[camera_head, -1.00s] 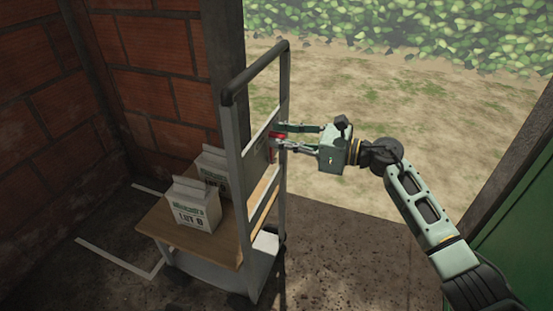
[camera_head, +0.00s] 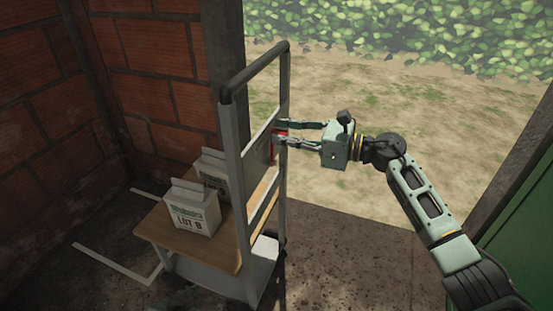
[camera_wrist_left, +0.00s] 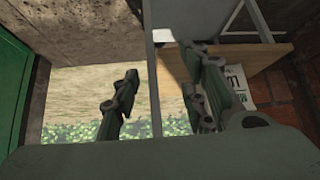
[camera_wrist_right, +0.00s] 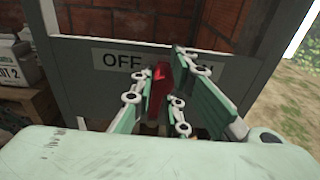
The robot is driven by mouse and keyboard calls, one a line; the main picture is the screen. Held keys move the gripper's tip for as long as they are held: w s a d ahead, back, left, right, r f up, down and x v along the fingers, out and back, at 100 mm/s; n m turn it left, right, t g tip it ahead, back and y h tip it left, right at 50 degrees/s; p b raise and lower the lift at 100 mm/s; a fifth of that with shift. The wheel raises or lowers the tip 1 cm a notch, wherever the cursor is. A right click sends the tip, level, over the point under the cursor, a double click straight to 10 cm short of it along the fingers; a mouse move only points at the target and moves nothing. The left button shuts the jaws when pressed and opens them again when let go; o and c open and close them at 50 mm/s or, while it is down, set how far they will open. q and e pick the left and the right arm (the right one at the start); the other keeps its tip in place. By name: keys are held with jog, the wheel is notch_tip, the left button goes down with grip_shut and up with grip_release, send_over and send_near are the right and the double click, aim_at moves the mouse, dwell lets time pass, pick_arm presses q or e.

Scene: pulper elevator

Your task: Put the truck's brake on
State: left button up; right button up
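The truck (camera_head: 236,170) is a grey platform trolley with a tall handle frame, standing by the brick wall. Its end panel has a plate marked OFF (camera_wrist_right: 122,60) on the left; the right-hand word is mostly hidden. A red brake lever (camera_wrist_right: 157,88) stands between the two words, upright and slightly tilted; in the head view only a bit of red (camera_head: 282,133) shows. My right gripper (camera_head: 281,132) is at the panel, fingers apart, with the lever between them near the left finger; contact is unclear. My left gripper (camera_wrist_left: 160,88) is open and empty, its fingers apart in the left wrist view.
Pale boxes (camera_head: 190,212) marked LOT stand on the truck's wooden shelf (camera_head: 160,228). White floor lines (camera_head: 112,262) lie around the truck's left side. A green door (camera_head: 525,235) is at right. Open dirt ground lies beyond the doorway.

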jog(key=shift+w+f+b, duration=0.1)
jog(key=shift+w+b, duration=0.1)
jog(key=shift+b, duration=0.1)
jog(key=shift+w+d, duration=0.1)
jog(key=shift+w+d+f+b, duration=0.1)
jog(key=shift+w+b, duration=0.25)
jog(key=shift+b, duration=0.3)
jog(key=shift+w+b, duration=0.2)
jog(key=shift+b, duration=0.1)
jog(key=shift+w+d, duration=0.1)
jog(key=shift+w, duration=0.05)
pick_arm(q)
jog(key=w+d+r+t+h, duration=0.1)
jog(key=w+r+t, duration=0.3)
jog(key=r, duration=0.4)
jog(key=w+d+r+t+h+b, duration=0.1)
jog(key=w+d+r+t+h, duration=0.1)
jog(key=w+r+t, duration=0.3)
jog(key=shift+w+d+r+m+t, duration=0.25)
jog(key=shift+d+r+t, duration=0.5)
jog(key=shift+r, duration=0.85)
pick_arm(e)
jog(key=shift+w+d, duration=0.15)
jog(key=shift+w, duration=0.2)
pick_arm(q)
jog(key=shift+d, duration=0.1)
